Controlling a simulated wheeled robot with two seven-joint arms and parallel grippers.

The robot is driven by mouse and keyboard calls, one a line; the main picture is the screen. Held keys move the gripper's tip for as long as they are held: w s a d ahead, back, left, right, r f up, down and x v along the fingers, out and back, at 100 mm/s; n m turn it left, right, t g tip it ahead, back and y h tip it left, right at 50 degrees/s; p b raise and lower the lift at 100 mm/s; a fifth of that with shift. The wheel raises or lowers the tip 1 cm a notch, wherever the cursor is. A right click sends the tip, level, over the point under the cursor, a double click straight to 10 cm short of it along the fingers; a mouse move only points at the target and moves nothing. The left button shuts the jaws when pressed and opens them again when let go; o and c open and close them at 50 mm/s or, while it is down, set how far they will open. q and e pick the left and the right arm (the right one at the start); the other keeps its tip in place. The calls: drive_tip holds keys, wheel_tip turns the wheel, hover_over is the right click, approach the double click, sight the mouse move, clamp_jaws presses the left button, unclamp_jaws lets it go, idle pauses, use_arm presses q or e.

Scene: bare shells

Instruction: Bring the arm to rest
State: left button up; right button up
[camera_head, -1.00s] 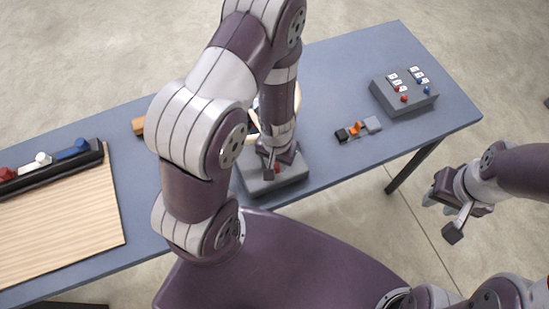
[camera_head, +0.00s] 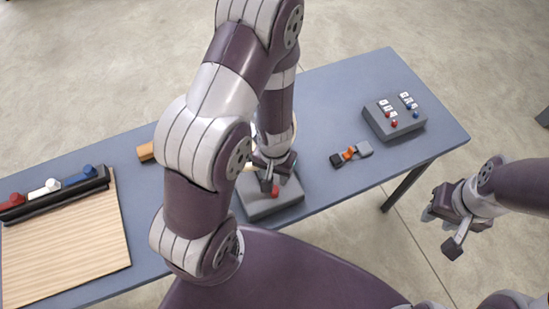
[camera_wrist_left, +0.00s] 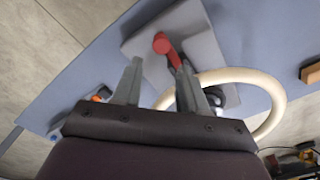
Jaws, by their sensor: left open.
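My left gripper (camera_head: 268,180) is open and empty beside the red knob (camera_head: 275,190) on a grey box (camera_head: 280,206) on the blue table. In the left wrist view, its two fingers (camera_wrist_left: 158,75) stand apart, with the red lever-like knob (camera_wrist_left: 163,44) and grey box (camera_wrist_left: 205,45) beyond them. The left arm hides part of the table in the head view. My right gripper (camera_head: 442,228) hangs empty off the table's right front side, its fingers apart.
A grey panel (camera_head: 410,128) with red and blue knobs stands at the table's right end. A small black, orange and grey part (camera_head: 350,154) lies nearer. A wooden board (camera_head: 65,240) and black rack (camera_head: 55,195) are at left. A cream ring (camera_wrist_left: 270,88) lies past the grey box.

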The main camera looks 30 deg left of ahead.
use_arm(q)
wheel_tip(320, 180, up, 4)
drive_tip(key=shift+f+p, duration=0.15)
drive_tip(key=shift+p, duration=0.65)
use_arm(e)
wheel_tip(320, 180, up, 3)
use_arm(q)
drive_tip(key=shift+f, duration=0.1)
drive_tip(key=s+b, duration=0.1)
drive_tip(key=b, duration=0.6)
drive_tip(key=m+t+b, duration=0.1)
drive_tip(key=b, duration=0.6)
drive_tip(key=shift+s+a+r+b, duration=0.15)
drive_tip(key=shift+s+r+b, duration=0.15)
drive_tip(key=shift+s, duration=0.05)
use_arm(e)
wheel_tip(320, 180, down, 14)
drive_tip(key=shift+f, duration=0.25)
use_arm(q)
drive_tip(key=shift+s, duration=0.1)
